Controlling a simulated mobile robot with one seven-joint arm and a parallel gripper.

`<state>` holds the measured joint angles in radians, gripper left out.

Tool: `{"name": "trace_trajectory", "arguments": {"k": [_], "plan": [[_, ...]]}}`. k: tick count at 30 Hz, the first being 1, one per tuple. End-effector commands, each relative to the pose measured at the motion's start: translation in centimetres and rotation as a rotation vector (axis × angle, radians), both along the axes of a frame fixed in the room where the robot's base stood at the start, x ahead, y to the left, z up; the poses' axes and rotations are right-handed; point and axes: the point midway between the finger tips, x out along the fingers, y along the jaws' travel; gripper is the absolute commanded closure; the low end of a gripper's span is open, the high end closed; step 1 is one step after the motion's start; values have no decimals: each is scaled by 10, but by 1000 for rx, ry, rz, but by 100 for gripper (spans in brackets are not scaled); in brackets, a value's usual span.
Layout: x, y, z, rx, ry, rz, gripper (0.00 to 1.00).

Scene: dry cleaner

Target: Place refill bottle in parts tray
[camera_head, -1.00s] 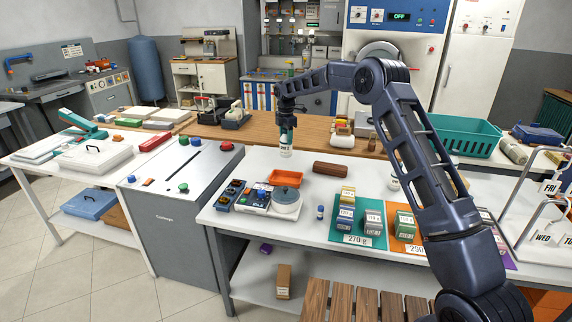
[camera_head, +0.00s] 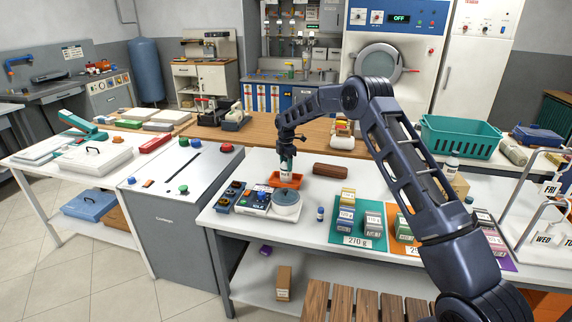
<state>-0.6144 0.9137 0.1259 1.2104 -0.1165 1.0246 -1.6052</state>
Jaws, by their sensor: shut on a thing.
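My gripper (camera_head: 286,158) points down over the white table and is shut on the refill bottle (camera_head: 286,176), a small white bottle with a dark printed label. The bottle is upright. The orange parts tray (camera_head: 297,184) lies on the table behind the scale. The lower part of the bottle overlaps the tray in the picture. I cannot tell whether it touches the tray floor or hangs just above it.
The scale with a round grey pan (camera_head: 286,198) stands in front of the tray. A small blue-labelled bottle (camera_head: 320,214) and boxes on the teal mat (camera_head: 348,231) stand further right.

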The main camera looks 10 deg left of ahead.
Motion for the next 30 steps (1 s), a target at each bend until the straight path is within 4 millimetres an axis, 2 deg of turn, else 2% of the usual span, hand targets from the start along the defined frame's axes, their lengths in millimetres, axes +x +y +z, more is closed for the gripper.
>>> {"name": "trace_trajectory", "arguments": {"k": [7,20,21,23,30], "plan": [[0,0,1,1,-1,0,80],[0,0,-9,1,-2,-1,80],[0,0,-9,1,-2,-1,41],[0,0,-9,1,-2,0,30],[0,0,-9,0,-1,0,27]]}}
